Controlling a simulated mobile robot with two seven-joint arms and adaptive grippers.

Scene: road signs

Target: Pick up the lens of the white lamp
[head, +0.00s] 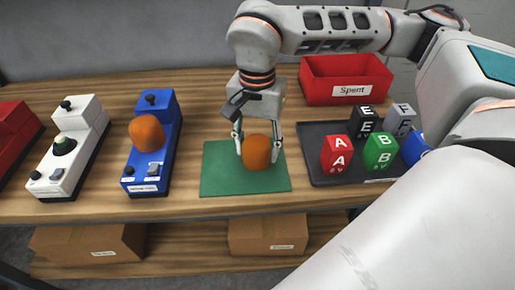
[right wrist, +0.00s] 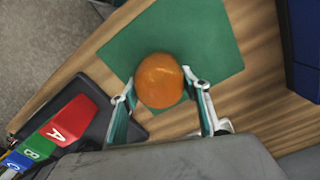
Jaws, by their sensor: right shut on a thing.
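The white lamp (head: 82,135) stands at the left of the table, with a black knob at its far end and a small green round part (head: 64,146) exposed on a dark seat. My right gripper (head: 258,150) is shut on an orange lens (head: 257,154), at or just above the green mat (head: 215,183); I cannot tell whether the lens touches it. In the right wrist view, the lens (right wrist: 160,80) sits between the two fingertips. My left gripper is not in view.
A blue lamp (head: 165,125) with an orange lens (head: 146,133) stands between the white lamp and the mat. A red lamp (head: 12,130) is at far left. A dark tray (head: 322,174) with several lettered blocks and a red "Spent" bin (head: 345,92) are at right. Cardboard boxes (head: 90,242) sit below.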

